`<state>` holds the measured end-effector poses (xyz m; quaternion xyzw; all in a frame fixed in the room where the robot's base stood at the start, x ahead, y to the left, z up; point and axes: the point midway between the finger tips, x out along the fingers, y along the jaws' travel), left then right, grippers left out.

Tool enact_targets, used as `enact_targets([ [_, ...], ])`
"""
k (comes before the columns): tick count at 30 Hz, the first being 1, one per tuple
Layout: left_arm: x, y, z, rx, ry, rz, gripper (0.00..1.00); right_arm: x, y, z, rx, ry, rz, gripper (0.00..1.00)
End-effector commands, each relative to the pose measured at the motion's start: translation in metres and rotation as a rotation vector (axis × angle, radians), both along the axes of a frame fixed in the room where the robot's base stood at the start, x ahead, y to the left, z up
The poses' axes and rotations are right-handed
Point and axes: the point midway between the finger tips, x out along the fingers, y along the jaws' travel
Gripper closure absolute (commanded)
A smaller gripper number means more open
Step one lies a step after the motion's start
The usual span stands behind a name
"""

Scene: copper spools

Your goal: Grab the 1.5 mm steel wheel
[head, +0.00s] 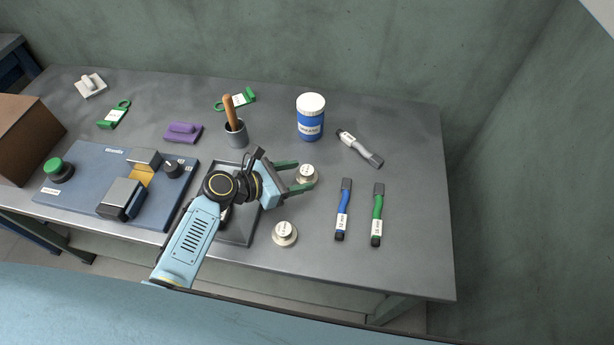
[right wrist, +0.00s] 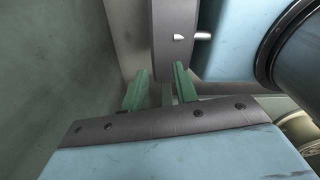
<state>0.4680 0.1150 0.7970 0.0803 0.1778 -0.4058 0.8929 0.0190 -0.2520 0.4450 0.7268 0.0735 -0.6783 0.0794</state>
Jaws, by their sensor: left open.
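Two pale round wheels with white labels lie on the grey table. The far wheel (head: 308,173) is between the fingers of my left gripper (head: 305,174), which is open around it. I cannot tell whether the fingers touch it. The near wheel (head: 285,234) lies flat by the tray's right side, apart from the gripper. The labels are too small to read, so I cannot tell which is the 1.5 mm steel wheel. My right gripper (right wrist: 160,92) shows in the right wrist view with its green fingers apart and nothing clearly held; the head view does not show it.
A blue jar (head: 310,122) and a grey cup with a wooden handle (head: 236,134) stand behind. Blue (head: 343,212) and green (head: 377,217) handled tools lie right. My left arm partly covers a dark tray (head: 237,238). A blue fixture board (head: 83,172) is left.

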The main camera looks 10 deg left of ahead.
Motion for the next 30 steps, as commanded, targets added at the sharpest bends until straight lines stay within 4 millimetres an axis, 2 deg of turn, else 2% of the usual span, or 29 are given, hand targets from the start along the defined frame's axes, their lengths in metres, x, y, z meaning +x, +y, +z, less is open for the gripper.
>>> enact_targets([
  [6, 0.019, -0.015, -0.009, -0.001, -0.002, -0.001, 0.43, 0.018, -0.008, -0.009, -0.010, -0.029, 0.006, 0.71],
  [12, 0.035, -0.032, -0.019, -0.001, -0.001, 0.000, 0.43, 0.019, -0.019, -0.017, -0.024, -0.031, 0.012, 0.71],
  [21, 0.036, -0.034, -0.019, 0.001, 0.000, 0.000, 0.44, 0.016, -0.022, -0.017, -0.029, -0.023, 0.013, 0.71],
  [30, 0.036, -0.034, -0.020, 0.002, 0.001, 0.000, 0.83, 0.014, -0.022, -0.017, -0.028, -0.020, 0.012, 0.71],
])
